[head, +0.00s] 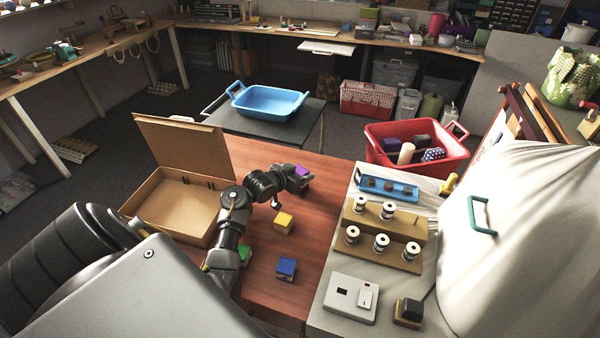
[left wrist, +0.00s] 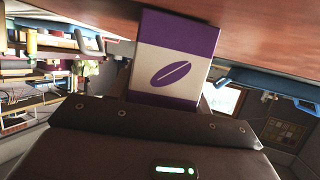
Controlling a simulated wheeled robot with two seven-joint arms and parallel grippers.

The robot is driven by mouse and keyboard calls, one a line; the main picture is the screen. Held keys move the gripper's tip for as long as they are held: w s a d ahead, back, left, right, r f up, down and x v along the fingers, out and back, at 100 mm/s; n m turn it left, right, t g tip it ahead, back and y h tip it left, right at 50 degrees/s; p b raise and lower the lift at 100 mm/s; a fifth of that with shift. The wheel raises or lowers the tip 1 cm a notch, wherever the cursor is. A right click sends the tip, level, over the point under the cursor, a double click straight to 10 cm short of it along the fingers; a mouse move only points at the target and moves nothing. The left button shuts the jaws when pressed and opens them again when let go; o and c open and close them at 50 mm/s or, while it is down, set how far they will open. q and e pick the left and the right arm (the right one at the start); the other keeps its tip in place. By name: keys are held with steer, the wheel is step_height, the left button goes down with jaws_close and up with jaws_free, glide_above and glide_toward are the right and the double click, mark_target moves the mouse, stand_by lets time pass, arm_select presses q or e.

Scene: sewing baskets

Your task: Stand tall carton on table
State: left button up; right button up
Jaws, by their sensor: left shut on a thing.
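A purple carton (head: 303,171) is at the end of my left gripper (head: 297,181), over the far part of the red-brown wooden table (head: 325,177). My left gripper is shut on it. In the left wrist view the carton (left wrist: 172,62) shows a purple and cream face with a purple bean mark. That view looks upside down, with the wood table surface (left wrist: 265,35) along its top. The carton's far end is close to the wood; I cannot tell if it touches. My fingertips are hidden there behind the gripper body. My right gripper is not in view.
An open cardboard box (head: 184,205) stands left of my left arm. A yellow box (head: 284,222), a blue box (head: 286,268) and a partly hidden green box (head: 245,254) stand nearer. A pale surface with spools (head: 381,243) and a red basket (head: 416,148) lie right.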

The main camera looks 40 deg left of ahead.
arm_select(q)
steer(key=shift+f, duration=0.1)
steer(key=o, duration=1.1)
steer(key=shift+s+r, duration=0.2)
steer(key=p+v, duration=0.1)
steer(key=v, duration=1)
steer(key=shift+s+r, duration=0.1)
steer(key=shift+s, duration=0.2)
steer(key=shift+w, duration=0.1)
